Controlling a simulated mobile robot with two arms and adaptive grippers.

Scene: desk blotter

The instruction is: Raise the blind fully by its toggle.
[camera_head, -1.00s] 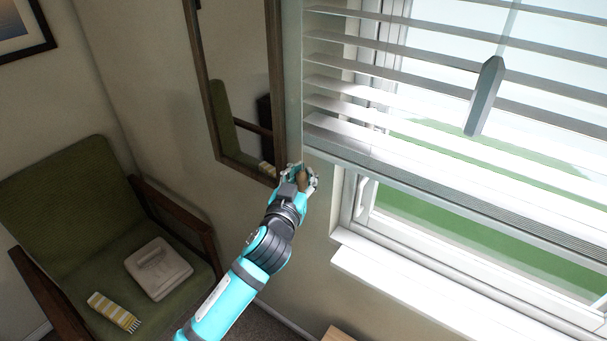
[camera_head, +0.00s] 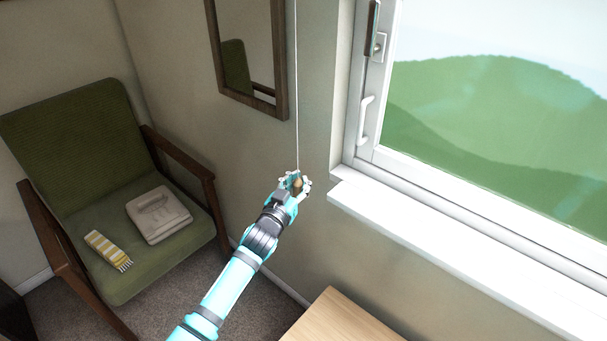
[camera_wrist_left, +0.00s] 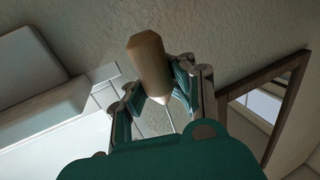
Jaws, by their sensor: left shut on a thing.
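My left gripper (camera_head: 296,184) is shut on the wooden toggle (camera_head: 297,182) at the end of a thin pale cord (camera_head: 297,90). The cord runs straight up from the gripper past the mirror, out of the top of the head view. In the left wrist view the tan toggle (camera_wrist_left: 149,62) sits between the fingers of the gripper (camera_wrist_left: 155,85), with the cord at its pointed end. No blind slats show in the head view, and the window pane (camera_head: 490,120) is uncovered there. My right gripper is not in view.
A white window sill (camera_head: 450,245) juts out right of the gripper. A wood-framed mirror (camera_head: 282,60) hangs above it. A green armchair (camera_head: 80,140) with folded cloths stands at left. A wooden tabletop (camera_head: 340,320) is at the bottom.

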